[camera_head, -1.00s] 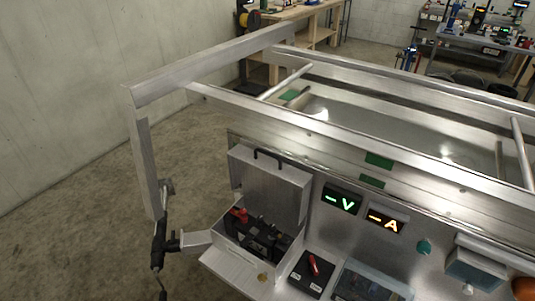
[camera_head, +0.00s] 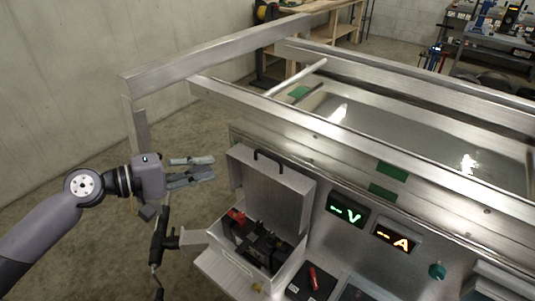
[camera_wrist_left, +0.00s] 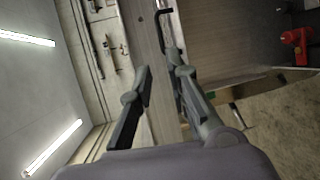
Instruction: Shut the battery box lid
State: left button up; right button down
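The battery box (camera_head: 222,229) stands on the metal shelf at the trailer's side. Its lid (camera_head: 277,188) is up, standing open at the back with a dark handle (camera_head: 268,156) on its top edge. A black battery (camera_head: 262,245) with a red terminal cap (camera_head: 236,216) sits inside. My left gripper (camera_head: 212,168) is left of the lid, level with its upper part, fingers apart and empty. In the left wrist view the open fingers (camera_wrist_left: 160,85) show, with the dark handle (camera_wrist_left: 163,14) beyond them and a red part (camera_wrist_left: 297,45) at right. My right gripper is not in view.
A black tool (camera_head: 160,240) is mounted at the shelf's left end, below my left gripper. Lit V (camera_head: 346,210) and A (camera_head: 395,238) displays are on the panel right of the lid. A red-handled switch (camera_head: 312,280) stands right of the box. The trailer's frame rail (camera_head: 215,55) runs above.

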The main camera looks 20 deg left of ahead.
aim_at(267, 155)
pick_arm(q)
jog(key=p+x, duration=0.5)
jog(key=x, duration=1)
jog(key=shift+w+d+p, duration=0.15)
jog(key=shift+w+p, duration=0.15)
jog(key=shift+w, duration=0.1)
jog(key=shift+w+d+f, duration=0.15)
jog(key=shift+w+d, duration=0.15)
jog(key=shift+c, duration=0.4)
grip_shut()
